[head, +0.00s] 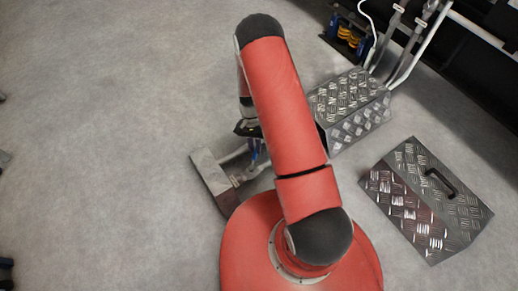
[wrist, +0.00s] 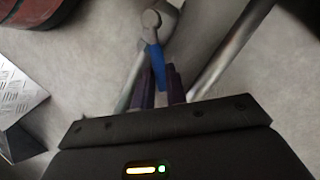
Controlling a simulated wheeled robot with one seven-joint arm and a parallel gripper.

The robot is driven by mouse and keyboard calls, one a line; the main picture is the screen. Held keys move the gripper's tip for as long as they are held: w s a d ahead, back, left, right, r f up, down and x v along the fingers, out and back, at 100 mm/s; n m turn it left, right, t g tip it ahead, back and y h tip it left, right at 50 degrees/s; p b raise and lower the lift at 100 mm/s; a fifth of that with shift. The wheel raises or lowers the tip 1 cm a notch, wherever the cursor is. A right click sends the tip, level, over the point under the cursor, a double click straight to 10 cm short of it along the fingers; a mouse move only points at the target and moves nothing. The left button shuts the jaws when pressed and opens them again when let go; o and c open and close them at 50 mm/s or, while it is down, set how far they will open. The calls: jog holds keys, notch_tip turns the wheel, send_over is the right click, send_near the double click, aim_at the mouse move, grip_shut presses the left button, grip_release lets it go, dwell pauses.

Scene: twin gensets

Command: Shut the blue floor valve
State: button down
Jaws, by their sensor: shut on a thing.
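The blue floor valve shows as a blue lever (wrist: 155,62) on a grey metal valve body (wrist: 151,20) in the wrist view. My gripper (wrist: 160,82) has its two dark purple fingers on either side of the lever's near end and is shut on it. The lever lies roughly in line with the pipe beside it. In the head view a small bit of the blue lever (head: 254,151) shows under my gripper (head: 251,138), and my red arm hides much of the valve.
A grey metal block (head: 213,178) stands left of the valve. A checker-plate box (head: 350,108) with pipes stands to the right. A checker-plate toolbox (head: 428,203) with a black handle lies at right. A second pipe (wrist: 232,45) runs close beside my gripper.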

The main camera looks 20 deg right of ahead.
jog(key=a+n+t+h+b, duration=0.1)
jog(key=a+n+h, duration=0.3)
jog(key=n, duration=0.5)
jog(key=shift+w+a+n, duration=0.4)
jog(key=shift+a, duration=0.75)
jog(key=c, duration=1.4)
grip_release()
jog(key=shift+r, duration=0.1)
jog(key=p+v, duration=0.1)
jog(key=v, duration=0.6)
jog(key=shift+r, duration=0.3)
jog(key=shift+a+r, duration=0.1)
